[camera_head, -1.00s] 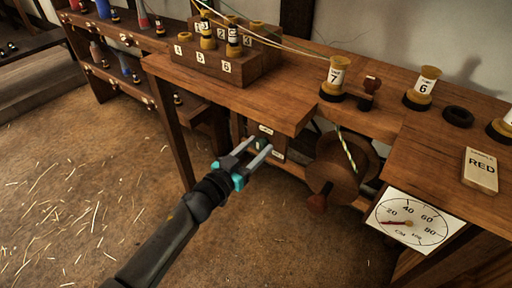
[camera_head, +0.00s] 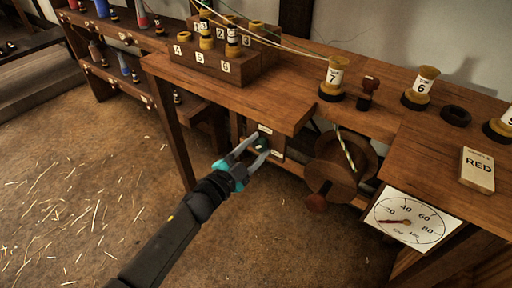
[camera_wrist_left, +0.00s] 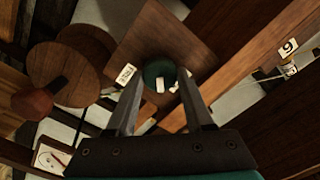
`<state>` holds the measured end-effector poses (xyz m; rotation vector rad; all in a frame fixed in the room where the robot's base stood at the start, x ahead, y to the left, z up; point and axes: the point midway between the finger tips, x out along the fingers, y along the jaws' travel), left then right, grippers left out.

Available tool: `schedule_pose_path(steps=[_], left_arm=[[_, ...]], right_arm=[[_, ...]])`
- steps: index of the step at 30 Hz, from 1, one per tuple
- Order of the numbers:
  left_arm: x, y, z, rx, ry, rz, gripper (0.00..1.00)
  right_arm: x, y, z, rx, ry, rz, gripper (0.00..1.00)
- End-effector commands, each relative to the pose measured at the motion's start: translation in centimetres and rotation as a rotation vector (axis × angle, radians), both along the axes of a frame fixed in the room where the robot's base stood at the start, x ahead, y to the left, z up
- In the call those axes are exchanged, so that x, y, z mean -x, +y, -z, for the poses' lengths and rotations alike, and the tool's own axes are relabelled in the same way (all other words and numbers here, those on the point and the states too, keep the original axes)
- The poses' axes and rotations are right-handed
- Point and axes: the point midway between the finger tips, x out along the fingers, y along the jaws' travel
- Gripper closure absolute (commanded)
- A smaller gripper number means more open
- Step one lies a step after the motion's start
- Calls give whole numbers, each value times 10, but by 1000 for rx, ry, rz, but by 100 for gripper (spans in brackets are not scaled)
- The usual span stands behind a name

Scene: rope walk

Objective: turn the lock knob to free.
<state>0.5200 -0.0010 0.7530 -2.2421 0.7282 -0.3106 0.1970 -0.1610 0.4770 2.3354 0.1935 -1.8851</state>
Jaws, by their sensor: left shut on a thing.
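The lock knob (camera_wrist_left: 158,72) is a dark green round knob on a square wooden plate (camera_wrist_left: 190,45) in the left wrist view. In the head view the knob (camera_head: 262,143) shows small under the bench's front edge. My left gripper (camera_head: 257,147) reaches it from the front left. In the left wrist view its two fingers (camera_wrist_left: 158,88) lie on either side of the knob, shut on it. Small white labels sit on the plate beside the knob; their words are too small to read. My right gripper is not in view.
A wooden reel with a crank (camera_head: 340,165) stands just right of the plate. A dial gauge (camera_head: 408,217) hangs on the bench front. The floor at left is clear but for straw.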

Motion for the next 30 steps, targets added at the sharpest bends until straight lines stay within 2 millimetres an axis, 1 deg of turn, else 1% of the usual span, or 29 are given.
schedule_pose_path(steps=[6, 15, 30], left_arm=[[1, 0, 2, -168, -120, 0, 100], [1, 0, 3, -400, -289, 0, 100], [1, -1, 5, -752, -544, 1, 100]], right_arm=[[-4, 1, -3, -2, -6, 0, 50], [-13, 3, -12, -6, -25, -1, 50], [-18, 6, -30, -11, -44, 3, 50]])
